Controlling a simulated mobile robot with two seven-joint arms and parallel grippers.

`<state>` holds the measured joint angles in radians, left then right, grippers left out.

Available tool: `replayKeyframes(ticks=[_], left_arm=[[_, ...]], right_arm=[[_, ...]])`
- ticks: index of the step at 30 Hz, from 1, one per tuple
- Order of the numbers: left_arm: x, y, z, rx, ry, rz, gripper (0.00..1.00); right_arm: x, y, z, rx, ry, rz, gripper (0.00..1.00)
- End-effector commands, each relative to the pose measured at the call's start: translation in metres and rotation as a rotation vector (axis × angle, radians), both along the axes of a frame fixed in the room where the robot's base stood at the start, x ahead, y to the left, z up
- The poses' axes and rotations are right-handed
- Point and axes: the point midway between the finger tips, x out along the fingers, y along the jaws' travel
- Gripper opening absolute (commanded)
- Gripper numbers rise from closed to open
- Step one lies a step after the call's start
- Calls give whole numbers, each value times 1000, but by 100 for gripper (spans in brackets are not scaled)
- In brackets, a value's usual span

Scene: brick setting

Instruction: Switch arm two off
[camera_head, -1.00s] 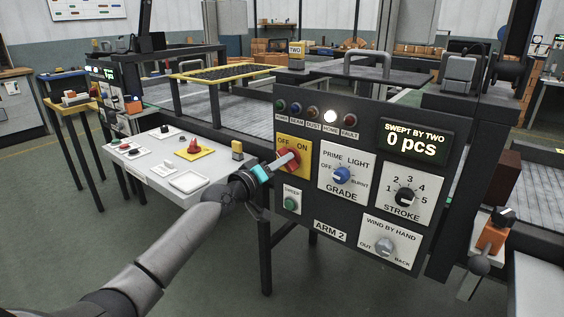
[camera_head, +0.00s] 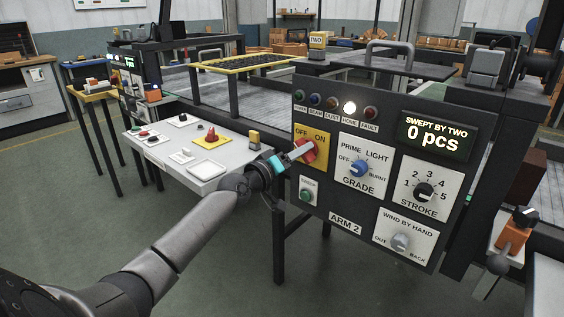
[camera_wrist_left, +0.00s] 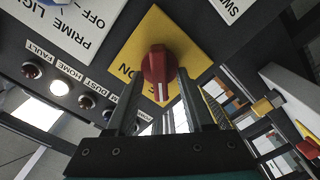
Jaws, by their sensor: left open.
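The ARM 2 panel (camera_head: 335,197) faces me in the head view. Its red rotary switch (camera_head: 307,151) sits on a yellow plate marked OFF at upper left and ON at upper right. My left gripper (camera_head: 301,151) is at this switch. In the left wrist view, the red switch (camera_wrist_left: 158,66) lies between the tips of my open left gripper (camera_wrist_left: 159,78); contact is hard to tell. A white mark on the switch points toward the picture bottom. ON shows left of it; OFF is not readable there. My right gripper is not in view.
Above the switch is a lamp row with the white HOME lamp (camera_head: 350,107) lit. A green button (camera_head: 306,196) is just below, the blue GRADE knob (camera_head: 359,168) to the right. The display (camera_head: 433,137) reads 0 pcs. A white control table (camera_head: 206,172) stands left, near my arm.

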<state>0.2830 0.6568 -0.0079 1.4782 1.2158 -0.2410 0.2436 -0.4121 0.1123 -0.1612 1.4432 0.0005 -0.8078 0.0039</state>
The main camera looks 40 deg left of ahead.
Motion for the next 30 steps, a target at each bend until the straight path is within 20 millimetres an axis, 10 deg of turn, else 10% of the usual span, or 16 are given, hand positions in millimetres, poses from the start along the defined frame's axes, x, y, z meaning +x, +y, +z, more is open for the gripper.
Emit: replayKeyframes(ticks=[30], left_arm=[[-120, 9, -1, 2, 3, -1, 52]], right_arm=[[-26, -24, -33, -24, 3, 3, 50]])
